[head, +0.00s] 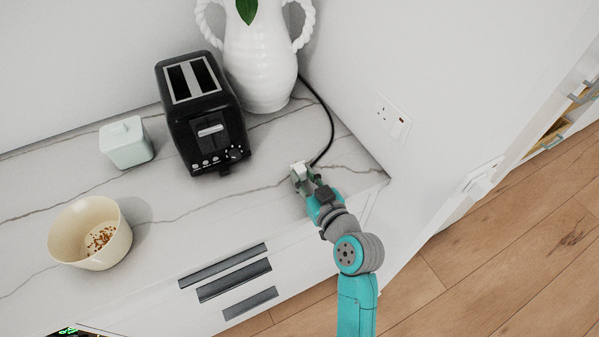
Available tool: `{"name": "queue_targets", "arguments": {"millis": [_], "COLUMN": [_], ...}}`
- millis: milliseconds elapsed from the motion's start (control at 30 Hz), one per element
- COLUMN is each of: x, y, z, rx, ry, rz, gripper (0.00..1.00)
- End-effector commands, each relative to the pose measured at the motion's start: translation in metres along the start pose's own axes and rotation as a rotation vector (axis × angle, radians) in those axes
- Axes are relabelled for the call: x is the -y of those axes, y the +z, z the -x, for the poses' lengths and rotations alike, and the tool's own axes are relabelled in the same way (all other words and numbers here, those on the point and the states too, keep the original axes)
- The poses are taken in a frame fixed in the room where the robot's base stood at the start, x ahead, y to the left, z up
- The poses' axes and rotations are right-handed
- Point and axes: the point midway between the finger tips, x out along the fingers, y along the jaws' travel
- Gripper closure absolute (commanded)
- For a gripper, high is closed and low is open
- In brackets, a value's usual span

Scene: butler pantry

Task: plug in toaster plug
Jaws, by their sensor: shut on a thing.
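The black toaster (205,120) stands on the marble counter, left of my gripper. Its black cord (329,128) runs from behind the white vase down to the white plug (298,170). My gripper (304,176) is shut on the plug near the counter's front right part. The plug's pins cannot be made out. The white wall socket (391,117) is on the right wall, above and to the right of my gripper and apart from the plug.
A white vase (262,60) with twisted handles stands behind the toaster. A pale lidded box (126,143) and a cream bowl (90,233) are on the left of the counter (190,225). The counter between plug and right wall is clear.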

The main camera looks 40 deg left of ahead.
Motion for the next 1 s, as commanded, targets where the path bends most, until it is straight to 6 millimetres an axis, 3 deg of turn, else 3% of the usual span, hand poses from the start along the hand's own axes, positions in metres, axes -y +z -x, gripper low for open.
{"name": "queue_targets", "arguments": {"millis": [633,1000], "x": [0.0,0.0], "y": [-0.045,-0.05], "z": [0.007,0.008], "rx": [-0.002,0.0], "ry": [0.0,-0.001], "rz": [0.0,-0.001], "gripper": [1.0,1.0]}}
